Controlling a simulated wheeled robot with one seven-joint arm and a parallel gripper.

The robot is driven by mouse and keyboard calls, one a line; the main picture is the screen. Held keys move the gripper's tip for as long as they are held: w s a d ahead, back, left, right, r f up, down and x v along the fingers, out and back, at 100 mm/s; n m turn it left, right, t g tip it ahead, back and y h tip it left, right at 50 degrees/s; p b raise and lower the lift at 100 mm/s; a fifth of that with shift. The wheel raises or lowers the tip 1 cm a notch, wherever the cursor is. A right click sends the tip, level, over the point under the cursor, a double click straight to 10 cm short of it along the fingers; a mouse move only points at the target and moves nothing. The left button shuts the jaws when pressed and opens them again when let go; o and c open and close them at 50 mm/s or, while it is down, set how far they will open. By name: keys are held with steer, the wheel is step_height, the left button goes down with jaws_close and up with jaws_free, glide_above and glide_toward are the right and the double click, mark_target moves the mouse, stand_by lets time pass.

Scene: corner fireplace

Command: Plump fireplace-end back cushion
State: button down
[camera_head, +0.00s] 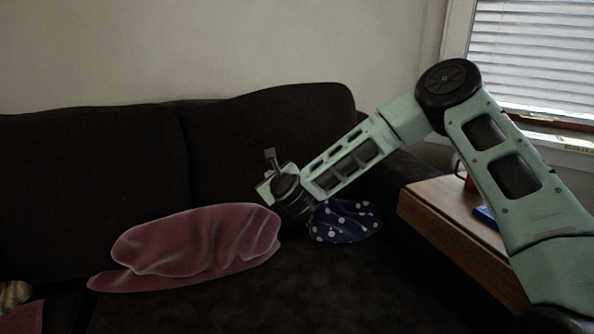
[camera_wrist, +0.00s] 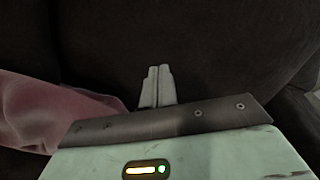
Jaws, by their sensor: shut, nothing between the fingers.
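A dark sofa (camera_head: 330,285) has two dark back cushions, a left one (camera_head: 90,180) and a right one (camera_head: 265,118). No fireplace shows, so I cannot tell from it which cushion is at the fireplace end. My gripper (camera_head: 270,155) is in front of the right back cushion, at its lower middle. In the wrist view the fingers (camera_wrist: 158,72) are together and empty, against the dark cushion face (camera_wrist: 200,40). I cannot tell whether they touch it. The arm hides part of the cushion's lower right.
A crumpled pink cloth (camera_head: 190,245) lies on the seat left of my gripper; it also shows in the wrist view (camera_wrist: 40,108). A navy dotted cloth (camera_head: 345,222) lies under my forearm.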

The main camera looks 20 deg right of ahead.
steer(key=s+d, duration=0.2)
steer(key=d, duration=0.7)
steer(key=shift+r+p, duration=0.25)
steer(key=shift+p, duration=0.1)
stand_by(0.5)
steer(key=x, duration=0.2)
steer(key=shift+w, duration=0.3)
steer(key=shift+d, duration=0.1)
steer(key=s+d, duration=0.2)
steer(key=d, duration=0.6)
steer(key=shift+s+d+r, duration=0.25)
steer(key=shift+s+d, duration=0.1)
steer(key=shift+d, duration=0.05)
